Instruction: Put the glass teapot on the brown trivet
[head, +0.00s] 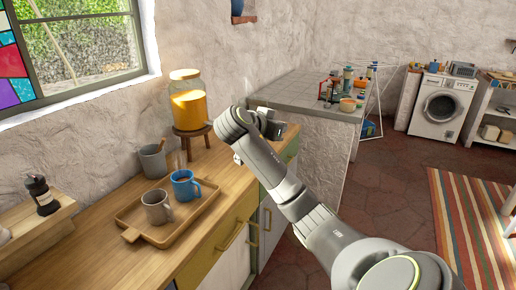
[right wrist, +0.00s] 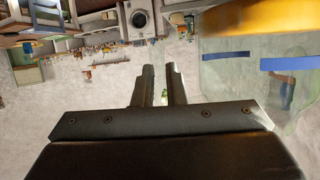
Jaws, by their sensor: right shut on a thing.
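I cannot make out the glass teapot or the brown trivet in either view; my right arm hides part of the counter's far end. My right gripper (head: 268,125) is over the far end of the wooden counter, right of the jar of orange liquid. In the right wrist view its two fingers (right wrist: 161,87) stand close together. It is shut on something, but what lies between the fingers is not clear. My left gripper is not in view.
The glass jar (head: 187,107) stands on a brown wooden stand (head: 194,134). A wooden tray (head: 135,222) with a grey mug (head: 157,208) and a blue mug (head: 184,186) lies nearer. A grey pot (head: 153,162) stands behind it. The tiled counter (head: 290,95) holds several bottles.

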